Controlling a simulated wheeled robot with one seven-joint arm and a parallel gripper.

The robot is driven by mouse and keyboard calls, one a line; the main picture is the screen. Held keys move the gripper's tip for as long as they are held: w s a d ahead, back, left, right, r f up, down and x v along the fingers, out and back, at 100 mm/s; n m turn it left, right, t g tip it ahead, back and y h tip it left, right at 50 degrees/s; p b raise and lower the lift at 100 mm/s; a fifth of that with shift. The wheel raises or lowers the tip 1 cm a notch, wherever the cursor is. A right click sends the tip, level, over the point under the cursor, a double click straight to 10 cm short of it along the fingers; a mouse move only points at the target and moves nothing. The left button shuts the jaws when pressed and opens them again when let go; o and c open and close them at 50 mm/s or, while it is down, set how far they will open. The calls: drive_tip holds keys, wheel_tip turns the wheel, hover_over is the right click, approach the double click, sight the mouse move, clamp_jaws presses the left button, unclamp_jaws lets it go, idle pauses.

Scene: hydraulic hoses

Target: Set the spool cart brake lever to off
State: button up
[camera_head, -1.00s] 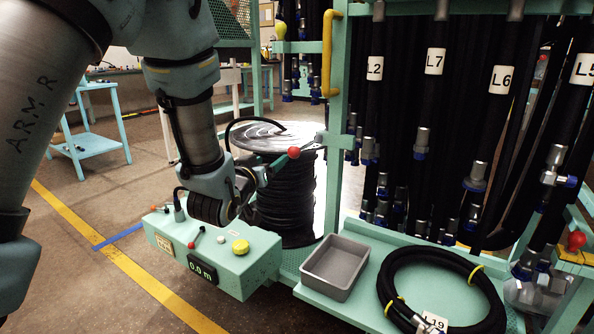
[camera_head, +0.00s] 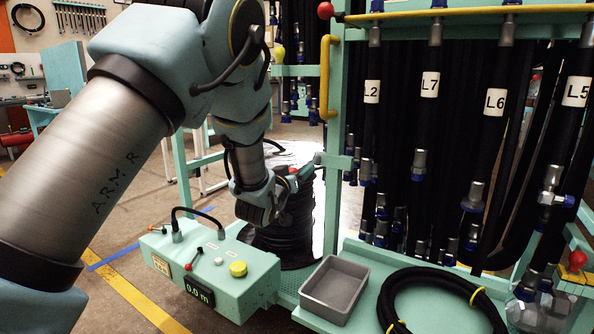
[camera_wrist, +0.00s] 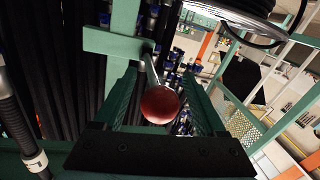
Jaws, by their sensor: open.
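The brake lever's red ball knob (camera_head: 293,170) is beside the hose spool (camera_head: 285,225), at the cart's upright post. In the wrist view the red knob (camera_wrist: 160,104) sits on a thin grey rod, between my two teal fingers. My gripper (camera_head: 304,171) is open and reaches to the lever from the left; it also shows in the wrist view (camera_wrist: 160,80). Gaps show on both sides of the knob, so I see no grip on it. In the head view my wrist and fingers hide part of the lever. I cannot read any on or off marking.
A teal control box (camera_head: 215,275) with a small red-tipped lever and yellow button stands below my wrist. A grey bin (camera_head: 335,290) and a coiled hose (camera_head: 440,300) lie on the cart deck. Hanging hoses (camera_head: 430,130) and a yellow handle (camera_head: 326,75) are at the right.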

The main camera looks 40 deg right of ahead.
drive_tip(key=shift+c, duration=0.2)
clamp_jaws()
idle(0.4)
idle(0.8)
